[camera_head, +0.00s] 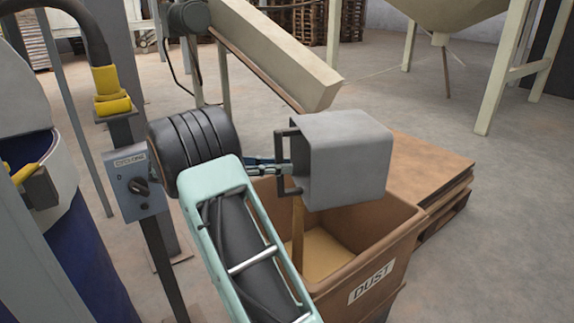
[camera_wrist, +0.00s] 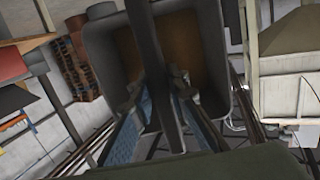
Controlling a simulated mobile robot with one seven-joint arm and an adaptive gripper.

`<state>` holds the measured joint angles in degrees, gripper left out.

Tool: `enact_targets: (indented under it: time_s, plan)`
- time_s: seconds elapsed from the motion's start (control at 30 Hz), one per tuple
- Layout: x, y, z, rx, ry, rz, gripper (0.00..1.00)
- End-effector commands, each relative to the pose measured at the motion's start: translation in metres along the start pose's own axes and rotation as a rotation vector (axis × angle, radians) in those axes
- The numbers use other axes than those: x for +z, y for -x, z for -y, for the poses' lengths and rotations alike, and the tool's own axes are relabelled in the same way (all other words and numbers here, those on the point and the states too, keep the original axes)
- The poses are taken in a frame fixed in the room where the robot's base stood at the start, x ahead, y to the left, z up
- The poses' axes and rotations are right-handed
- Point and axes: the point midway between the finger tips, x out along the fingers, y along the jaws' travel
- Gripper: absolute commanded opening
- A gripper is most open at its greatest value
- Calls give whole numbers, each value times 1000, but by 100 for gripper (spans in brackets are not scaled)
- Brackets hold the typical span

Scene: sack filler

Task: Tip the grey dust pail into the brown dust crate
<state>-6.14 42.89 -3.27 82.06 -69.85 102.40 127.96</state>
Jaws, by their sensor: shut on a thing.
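The grey dust pail (camera_head: 345,160) is in the air over the brown dust crate (camera_head: 385,250), which carries a DUST label. The pail lies tipped on its side, its handle side to the left. In the wrist view the pail (camera_wrist: 112,70) shows its inside, with brown on it. My gripper (camera_head: 284,168) is shut on the pail's handle; its fingers (camera_wrist: 155,100) sit on both sides of the handle bar. A narrow tan strip, seemingly falling dust (camera_head: 298,235), runs from the pail's lower left edge into the crate. Tan dust (camera_head: 325,248) covers the crate's floor.
A chute (camera_head: 275,55) slopes down behind the pail. A switch post marked CYCLONE (camera_head: 143,188) and a blue drum (camera_head: 70,245) stand at left. Stacked brown sheets on a pallet (camera_head: 435,165) lie right behind the crate. Floor at right is clear.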

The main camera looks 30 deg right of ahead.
Motion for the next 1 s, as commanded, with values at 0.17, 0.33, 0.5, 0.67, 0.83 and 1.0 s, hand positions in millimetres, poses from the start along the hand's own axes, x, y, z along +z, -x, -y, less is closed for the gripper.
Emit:
enact_targets:
  time_s: [0.17, 0.33, 0.5, 0.67, 0.83, 1.0]
  plan:
    - [8, 14, 1, -2, 0, -163, 0]
    - [19, 22, 1, -3, 0, -296, 0]
    - [30, 29, 0, -2, -1, -421, 0]
    - [40, 34, 0, -2, 1, -532, 0]
    - [48, 37, 0, -1, -1, -624, 0]
    - [53, 39, 0, 0, -2, -680, 0]
